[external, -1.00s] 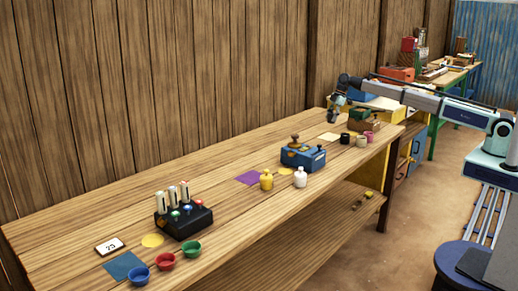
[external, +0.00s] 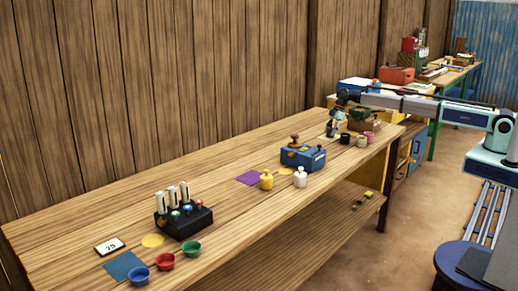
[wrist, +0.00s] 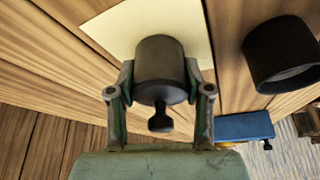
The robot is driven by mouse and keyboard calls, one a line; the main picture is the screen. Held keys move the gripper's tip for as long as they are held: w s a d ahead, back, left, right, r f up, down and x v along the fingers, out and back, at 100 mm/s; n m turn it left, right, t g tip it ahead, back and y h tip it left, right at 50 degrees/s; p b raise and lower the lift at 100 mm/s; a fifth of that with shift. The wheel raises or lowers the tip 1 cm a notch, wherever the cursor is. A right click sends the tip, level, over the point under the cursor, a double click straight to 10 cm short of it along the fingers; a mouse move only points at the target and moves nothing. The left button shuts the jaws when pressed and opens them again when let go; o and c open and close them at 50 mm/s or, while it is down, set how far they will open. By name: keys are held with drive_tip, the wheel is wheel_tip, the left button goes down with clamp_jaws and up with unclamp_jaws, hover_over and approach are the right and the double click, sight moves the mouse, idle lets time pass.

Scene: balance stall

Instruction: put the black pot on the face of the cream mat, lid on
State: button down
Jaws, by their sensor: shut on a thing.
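My gripper (wrist: 160,98) is shut on a dark, near-black pot (wrist: 160,62) with a small knob on top. The knob end faces the wrist camera, and the lid appears to be on. In the wrist view the pot overlaps the pale cream mat (wrist: 120,27). I cannot tell whether its base touches the mat. In the external view my gripper (external: 331,132) is low over the cream mat at the far end of the bench. The held pot is hard to make out there.
An open black vessel (wrist: 280,60) stands right of the held pot; it also shows in the external view (external: 345,138). Cream (external: 361,141) and pink (external: 369,137) vessels stand close by. A brown crate (external: 366,123) is behind them. A blue box (external: 303,158) stands nearer along the bench.

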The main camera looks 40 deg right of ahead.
drive_tip(key=shift+c, duration=2.4)
unclamp_jaws()
drive_tip(key=shift+f, duration=0.15)
drive_tip(key=b+v, duration=0.2)
drive_tip(key=v, duration=1)
drive_tip(key=shift+r, duration=0.2)
